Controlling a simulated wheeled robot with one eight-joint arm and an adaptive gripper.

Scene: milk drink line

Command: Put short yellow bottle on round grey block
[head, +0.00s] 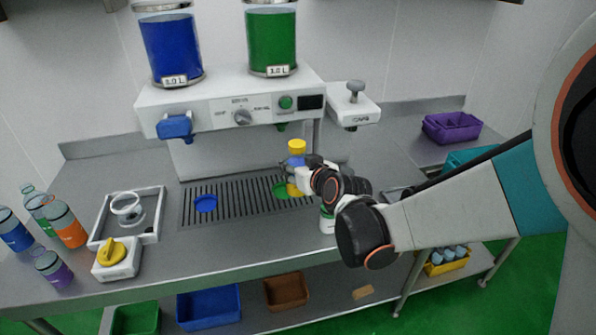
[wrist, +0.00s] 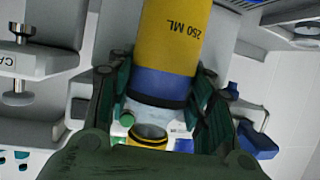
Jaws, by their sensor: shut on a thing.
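The short yellow bottle (head: 297,186) is upright over the drip grate, with a yellow cap and a blue band. Its base is at the green disc; I cannot tell whether it touches. My gripper (head: 301,172) is shut on it from the right. In the wrist view, my gripper (wrist: 165,92) has dark fingers on both sides of the bottle (wrist: 175,40), marked 250 ML.
The slatted grate (head: 240,205) carries a blue disc (head: 205,203) and the green disc (head: 281,191). The dispenser (head: 235,103) overhangs it. A white box with a yellow knob (head: 112,254) stands before the tray (head: 154,193). Several bottles (head: 67,226) crowd the far left.

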